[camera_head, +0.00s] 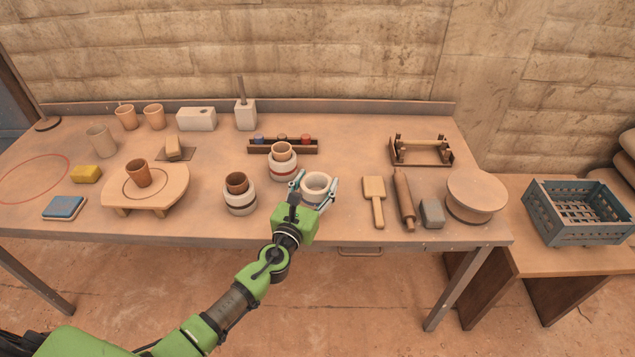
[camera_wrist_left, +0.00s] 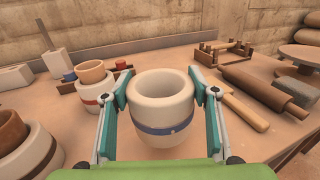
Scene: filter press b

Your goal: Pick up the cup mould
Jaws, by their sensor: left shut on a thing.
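A white cup mould (camera_head: 316,183) with a blue band stands near the front middle of the table in the head view. In the left wrist view the cup mould (camera_wrist_left: 161,105) is upright, hollow and empty between the two fingers. My left gripper (camera_head: 317,188) is shut on it from the front, with one finger on each side; it also shows in the left wrist view (camera_wrist_left: 160,100). Whether its base touches the table is hard to tell. Two similar moulds stand to its left, a red-banded one (camera_head: 283,167) and a front one (camera_head: 240,203), each with a brown cup in it. My right gripper is not in view.
To the right lie a wooden paddle (camera_head: 374,188), a rolling pin (camera_head: 404,198) and a grey block (camera_head: 432,213). A rack of small jars (camera_head: 283,147) stands behind. A round wooden board (camera_head: 150,192) with a cup is at left. A crate (camera_head: 577,211) sits on the side table.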

